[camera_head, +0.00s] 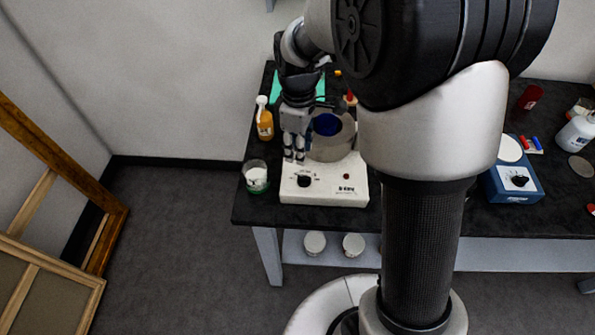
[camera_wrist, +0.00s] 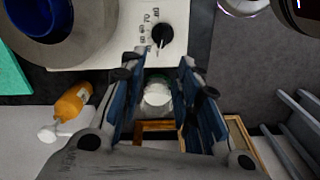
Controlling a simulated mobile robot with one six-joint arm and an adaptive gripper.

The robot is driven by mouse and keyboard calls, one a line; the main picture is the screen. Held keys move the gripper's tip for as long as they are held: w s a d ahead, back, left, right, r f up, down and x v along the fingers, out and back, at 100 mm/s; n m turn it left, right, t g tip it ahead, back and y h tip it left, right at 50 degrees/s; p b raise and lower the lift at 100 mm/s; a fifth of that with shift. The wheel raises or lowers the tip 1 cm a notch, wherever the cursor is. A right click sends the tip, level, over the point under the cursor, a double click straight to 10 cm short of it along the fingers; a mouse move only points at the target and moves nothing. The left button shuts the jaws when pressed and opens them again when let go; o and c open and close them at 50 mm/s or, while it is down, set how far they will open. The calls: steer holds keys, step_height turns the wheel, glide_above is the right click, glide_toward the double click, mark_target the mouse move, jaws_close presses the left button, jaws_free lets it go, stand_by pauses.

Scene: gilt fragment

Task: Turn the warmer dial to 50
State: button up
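The warmer (camera_head: 325,190) is a white box on the black table, with a grey round vessel (camera_head: 331,142) on it, blue inside. Its black dial (camera_head: 304,181) is on the front left. In the wrist view the dial (camera_wrist: 163,35) shows at top centre, with small numbers around it; I cannot read its exact setting. My gripper (camera_head: 294,154) hangs above the warmer's left side, close to the dial. In the wrist view my gripper (camera_wrist: 160,70) has its two fingers apart with nothing held. The dial appears just beyond the fingertips, and I see no contact.
A glass jar with white contents (camera_head: 256,178) stands left of the warmer, near the table edge. An orange bottle (camera_head: 265,122) stands behind it. A blue device with a dial (camera_head: 517,185) is at the right. Wooden frames (camera_head: 40,180) lean at the far left.

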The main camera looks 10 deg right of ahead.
mark_target(304, 179)
step_height(304, 179, down, 10)
steer(key=b, duration=0.3)
steer(key=shift+r, duration=0.1)
jaws_close()
stand_by(0.3)
